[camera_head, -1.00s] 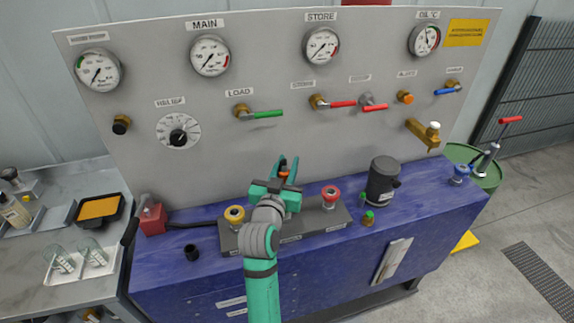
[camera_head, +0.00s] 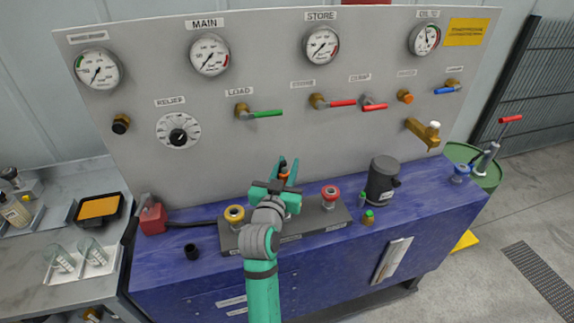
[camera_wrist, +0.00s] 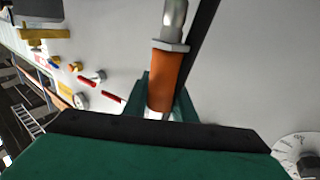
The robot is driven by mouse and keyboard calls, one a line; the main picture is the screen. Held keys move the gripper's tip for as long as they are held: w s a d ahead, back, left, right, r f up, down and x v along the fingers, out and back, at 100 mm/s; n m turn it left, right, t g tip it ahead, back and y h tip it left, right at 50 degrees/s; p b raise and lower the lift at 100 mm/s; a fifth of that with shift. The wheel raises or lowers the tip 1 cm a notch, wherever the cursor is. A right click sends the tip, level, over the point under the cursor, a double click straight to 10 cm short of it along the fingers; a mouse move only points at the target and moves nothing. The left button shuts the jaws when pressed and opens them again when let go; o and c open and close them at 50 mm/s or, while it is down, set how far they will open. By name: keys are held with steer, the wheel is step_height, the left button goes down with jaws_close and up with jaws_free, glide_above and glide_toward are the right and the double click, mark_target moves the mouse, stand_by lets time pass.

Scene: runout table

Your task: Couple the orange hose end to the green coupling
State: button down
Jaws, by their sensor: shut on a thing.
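My gripper (camera_head: 287,172) is in front of the panel, above the manifold block (camera_head: 325,222). It is shut on the orange hose end (camera_wrist: 167,82), whose orange sleeve sits between the fingers in the wrist view. A metal collar and silver tip extend from the sleeve toward the top of that view. In the head view only a small orange part of it shows between the fingers. I cannot make out the green coupling; my gripper and forearm cover the middle of the block, between the yellow coupling (camera_head: 234,214) and the red coupling (camera_head: 330,193).
A dark canister (camera_head: 382,181) and small green-capped bottles (camera_head: 368,217) stand right of the block. A black cup (camera_head: 192,251) and a red box (camera_head: 152,218) are at left. The green-handled LOAD valve (camera_head: 262,114) juts from the panel above.

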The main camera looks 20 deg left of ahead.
steer(key=shift+f, duration=2.05)
steer(key=c, duration=1.4)
jaws_free()
steer(key=s, duration=1.1)
steer(key=shift+d, duration=0.4)
steer(key=shift+w, duration=0.1)
